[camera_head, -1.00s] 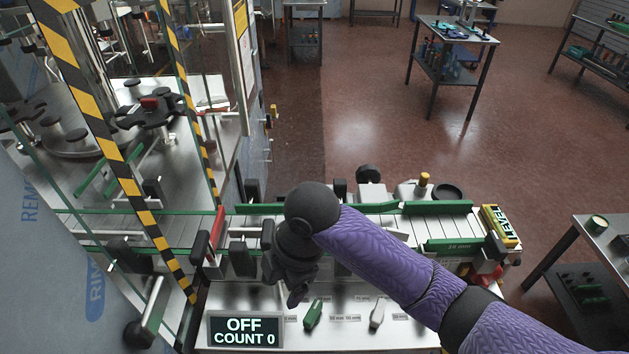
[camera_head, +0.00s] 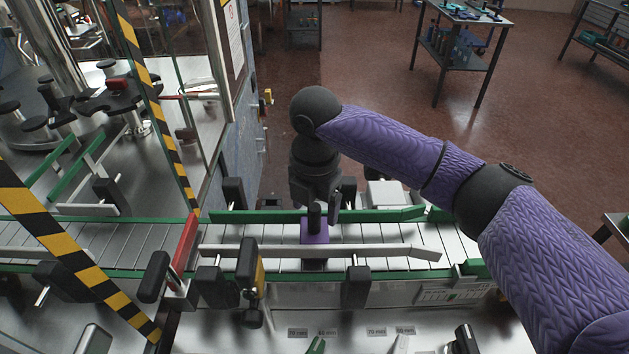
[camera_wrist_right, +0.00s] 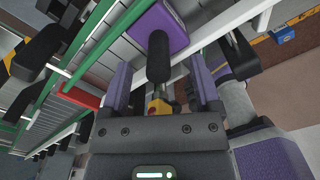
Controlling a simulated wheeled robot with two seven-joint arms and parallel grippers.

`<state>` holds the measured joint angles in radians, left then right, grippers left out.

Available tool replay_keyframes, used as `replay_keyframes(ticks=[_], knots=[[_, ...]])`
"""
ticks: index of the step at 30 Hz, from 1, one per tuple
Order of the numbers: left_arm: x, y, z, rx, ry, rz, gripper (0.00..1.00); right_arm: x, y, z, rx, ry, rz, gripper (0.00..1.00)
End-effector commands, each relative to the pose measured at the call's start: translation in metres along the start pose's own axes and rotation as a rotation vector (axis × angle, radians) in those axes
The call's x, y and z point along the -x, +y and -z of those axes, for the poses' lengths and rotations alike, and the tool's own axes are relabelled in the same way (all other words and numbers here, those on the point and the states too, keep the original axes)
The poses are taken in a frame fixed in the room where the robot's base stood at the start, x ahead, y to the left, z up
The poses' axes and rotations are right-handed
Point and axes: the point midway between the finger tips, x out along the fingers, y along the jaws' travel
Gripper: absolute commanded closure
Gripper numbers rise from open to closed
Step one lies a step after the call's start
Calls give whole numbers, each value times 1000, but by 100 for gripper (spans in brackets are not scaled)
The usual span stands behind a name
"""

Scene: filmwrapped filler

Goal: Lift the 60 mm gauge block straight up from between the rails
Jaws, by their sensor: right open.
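The gauge block is a purple block (camera_head: 314,236) with an upright black knob. It stands on the slatted conveyor between the far green rail (camera_head: 385,215) and the near pale rail (camera_head: 390,251), which hides its lower part. In the right wrist view the purple block (camera_wrist_right: 172,20) is at the top, its knob pointing toward my fingers. My right gripper (camera_head: 315,201) is open above the block. Its two purple-faced fingers show in the wrist view (camera_wrist_right: 162,85), one on each side of the knob's line; whether the knob is fully between them is unclear. My left gripper is not in view.
Black rail clamps (camera_head: 248,262) stand along the near side. A red bar (camera_head: 185,243) and a yellow-black striped post (camera_head: 65,245) are at the left. A lower shelf (camera_head: 300,345) with size labels lies in front. The conveyor's right stretch is clear.

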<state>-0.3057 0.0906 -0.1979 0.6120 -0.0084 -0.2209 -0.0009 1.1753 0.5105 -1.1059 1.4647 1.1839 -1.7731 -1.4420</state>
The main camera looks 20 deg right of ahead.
Motion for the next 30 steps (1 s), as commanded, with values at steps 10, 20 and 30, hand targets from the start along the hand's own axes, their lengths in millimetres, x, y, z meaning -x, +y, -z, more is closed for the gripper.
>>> replay_keyframes(ticks=[10, 20, 30], knots=[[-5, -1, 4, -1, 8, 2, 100, -41, 0, 0, 0, 0, 0, 20], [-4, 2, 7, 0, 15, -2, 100, -40, 0, 0, 0, -1, -1, 50], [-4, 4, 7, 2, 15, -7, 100, -40, 0, 0, 0, -1, -1, 100]])
